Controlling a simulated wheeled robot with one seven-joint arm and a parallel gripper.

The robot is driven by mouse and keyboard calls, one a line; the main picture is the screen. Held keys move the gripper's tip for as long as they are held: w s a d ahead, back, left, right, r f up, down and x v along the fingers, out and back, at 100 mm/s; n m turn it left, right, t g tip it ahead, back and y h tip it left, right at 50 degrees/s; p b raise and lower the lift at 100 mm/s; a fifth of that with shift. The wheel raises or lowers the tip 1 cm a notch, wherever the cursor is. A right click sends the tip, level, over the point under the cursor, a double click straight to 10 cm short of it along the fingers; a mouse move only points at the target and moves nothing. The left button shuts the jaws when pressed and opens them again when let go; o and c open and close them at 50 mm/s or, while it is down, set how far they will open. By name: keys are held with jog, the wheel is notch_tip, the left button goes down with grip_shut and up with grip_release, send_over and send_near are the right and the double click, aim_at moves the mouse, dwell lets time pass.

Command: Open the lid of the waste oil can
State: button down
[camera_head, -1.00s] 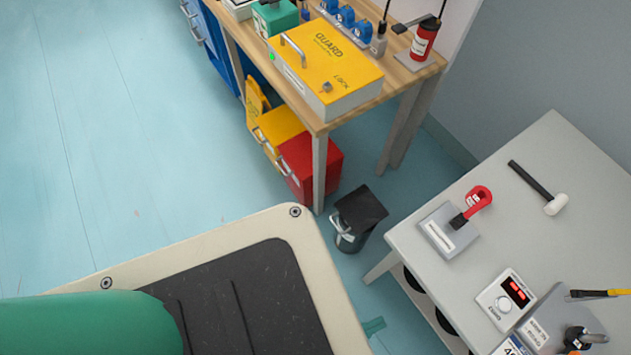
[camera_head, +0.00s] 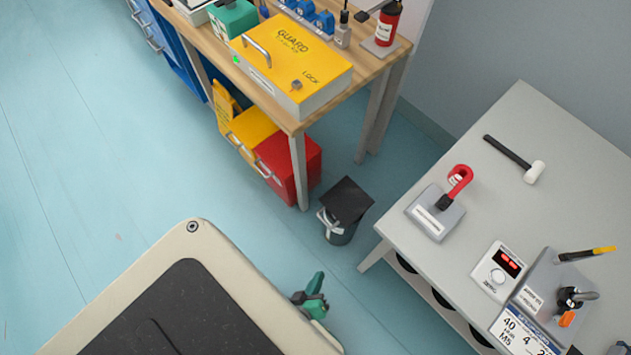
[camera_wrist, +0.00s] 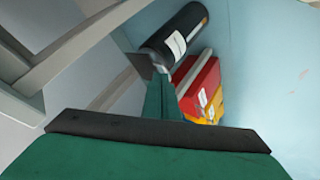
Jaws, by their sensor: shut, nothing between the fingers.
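The waste oil can (camera_head: 340,233) is a small dark cylinder on the blue floor, between the wooden bench and the grey table. Its flat black lid (camera_head: 347,200) covers the top and looks closed. A pale handle or pedal part shows at its left side. In the wrist view the can (camera_wrist: 168,45) appears tilted, dark with a white label, just beyond my fingers. My gripper (camera_head: 316,283) is green, low in front of the can and apart from it in the head view. In the wrist view my gripper (camera_wrist: 161,88) is shut and empty.
A red bin (camera_head: 292,165) and a yellow bin (camera_head: 250,128) stand under the wooden bench (camera_head: 376,66), left of the can. The grey table (camera_head: 400,222) is close on the right, its leg near the can. Open floor lies to the left.

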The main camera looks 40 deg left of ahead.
jog(key=a+f+n+g+h, duration=0.1)
jog(key=a+f+n, duration=0.1)
jog(key=f+n, duration=0.35)
jog(key=w+a+f+n+h, duration=0.1)
jog(key=a+f+n, duration=0.25)
jog(key=f, duration=0.25)
jog(key=a+f+n+g+h, duration=0.1)
jog(key=a+f+n, duration=0.1)
jog(key=f+n, duration=0.3)
jog(key=w+a+r+n+t+h, duration=0.1)
jog(key=w+a+n+t, duration=0.45)
jog(key=a+n, duration=0.3)
jog(key=w+d+g, duration=0.1)
jog(key=w, duration=0.8)
jog(key=shift+w+f, duration=0.25)
jog(key=shift+f, duration=0.05)
jog(key=shift+n, duration=0.25)
jog(key=shift+d, duration=0.1)
